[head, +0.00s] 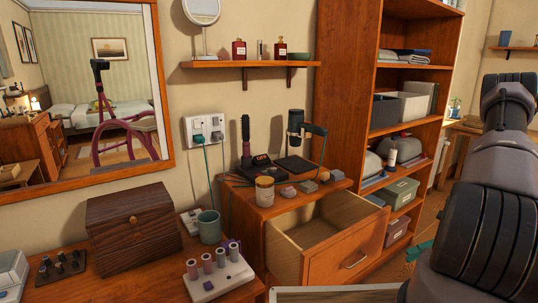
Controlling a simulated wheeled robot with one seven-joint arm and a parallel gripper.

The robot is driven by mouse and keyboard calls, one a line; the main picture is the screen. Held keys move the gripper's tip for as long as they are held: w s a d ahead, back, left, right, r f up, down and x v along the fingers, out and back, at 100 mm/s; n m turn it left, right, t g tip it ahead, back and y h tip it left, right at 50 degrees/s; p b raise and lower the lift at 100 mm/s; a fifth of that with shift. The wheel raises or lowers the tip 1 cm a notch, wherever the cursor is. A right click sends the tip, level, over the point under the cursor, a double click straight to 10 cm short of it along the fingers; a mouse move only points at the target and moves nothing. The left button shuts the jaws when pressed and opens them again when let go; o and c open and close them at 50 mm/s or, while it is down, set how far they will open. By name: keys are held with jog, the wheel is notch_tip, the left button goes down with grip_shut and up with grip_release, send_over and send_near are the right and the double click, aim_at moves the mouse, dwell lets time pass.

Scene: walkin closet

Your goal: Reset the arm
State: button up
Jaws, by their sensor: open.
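My arm (480,215) rises along the right edge of the head view, its dark links standing in front of the shelf side and floor. My gripper and its fingertips do not show in this view, so I cannot see anything in or near them. A small teal piece (418,250) shows beside the arm, low on the right; I cannot tell what it is.
A wooden cabinet's drawer (350,251) stands pulled open, its visible inside bare. A tall shelf (343,90) stands behind. A wooden box (133,228) sits front left.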

jog(key=w+a+r+n+h, duration=0.25)
jog(key=r+n, duration=0.25)
jog(key=r, duration=0.3)
jog(key=w+a+r+n+g+h, duration=0.1)
jog(key=a+r+n+h, duration=0.2)
jog(key=r, duration=0.6)
jog(key=w+a+r+n+h, duration=0.2)
jog(key=r+n, duration=0.4)
jog(key=r, duration=0.2)
jog(key=s+a+r+n+t+h, duration=0.1)
jog(key=s+a+r+n+t, duration=0.1)
jog(key=r, duration=0.4)
jog(key=s+a+r+n+t+h, duration=0.2)
jog(key=s+a+r+n+t, duration=0.1)
jog(key=s+a+r+n, duration=0.2)
jog(key=s+a+r+n+t+h, duration=0.1)
jog(key=s+a+r+n+t, duration=0.2)
jog(key=r+n, duration=0.4)
notch_tip(320, 180, up, 2)
jog(key=shift+s+a+r, duration=0.1)
jog(key=shift+s+a, duration=0.4)
jog(key=shift+s, duration=0.55)
